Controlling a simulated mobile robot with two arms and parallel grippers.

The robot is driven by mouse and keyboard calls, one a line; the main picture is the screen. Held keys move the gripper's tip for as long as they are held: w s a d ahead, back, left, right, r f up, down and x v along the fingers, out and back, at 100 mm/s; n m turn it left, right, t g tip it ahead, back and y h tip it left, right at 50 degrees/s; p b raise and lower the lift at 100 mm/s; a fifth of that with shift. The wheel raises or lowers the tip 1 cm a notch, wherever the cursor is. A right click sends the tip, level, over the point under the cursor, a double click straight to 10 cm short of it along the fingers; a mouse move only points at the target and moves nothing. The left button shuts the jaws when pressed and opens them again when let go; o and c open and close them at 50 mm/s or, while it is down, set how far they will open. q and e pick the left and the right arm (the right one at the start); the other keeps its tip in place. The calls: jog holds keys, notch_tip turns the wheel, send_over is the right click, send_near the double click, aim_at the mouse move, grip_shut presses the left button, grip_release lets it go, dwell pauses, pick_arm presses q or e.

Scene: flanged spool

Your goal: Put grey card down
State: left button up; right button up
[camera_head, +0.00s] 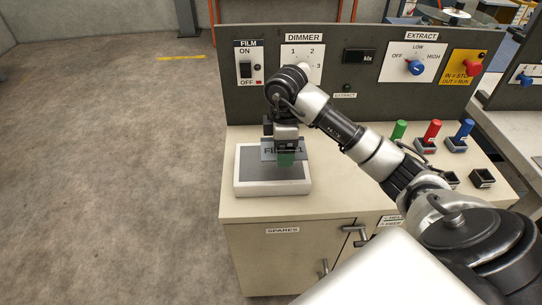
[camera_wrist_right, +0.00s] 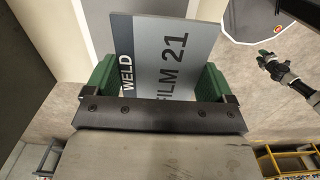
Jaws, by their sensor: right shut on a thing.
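The grey card (camera_head: 268,150) is a flat plate with a dark band reading WELD and large text FILM 21. It also shows in the right wrist view (camera_wrist_right: 180,60), between the green fingers. My right gripper (camera_head: 286,158) is shut on the card and holds it above a low white block (camera_head: 241,186) with a dark grey top. The card appears apart from the block, but the gap is hard to judge. In the right wrist view, a small arm with a green tip (camera_wrist_right: 266,60) at the right looks like my left gripper; its jaws are too small to read.
The block sits at the left end of a cream cabinet top (camera_head: 330,190). A dark panel (camera_head: 330,100) with switches and dials rises behind. Green, red and blue levers (camera_head: 432,135) and dark sockets (camera_head: 482,178) stand to the right, partly behind my arm.

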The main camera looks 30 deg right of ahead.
aim_at(271, 144)
jog(key=w+f, duration=0.1)
jog(key=w, duration=0.2)
jog(key=w+f, duration=0.1)
jog(key=shift+w+a+f, duration=0.25)
jog(key=shift+a+f, duration=0.05)
jog(key=shift+f, duration=0.05)
jog(key=shift+f+p, duration=0.5)
jog(key=shift+f, duration=1.5)
jog(key=shift+f, duration=0.1)
jog(key=o, duration=0.7)
jog(key=shift+f, duration=0.1)
jog(key=shift+o, duration=0.2)
notch_tip(271, 144, up, 12)
jog(key=shift+r, duration=0.25)
jog(key=shift+a+f, duration=0.1)
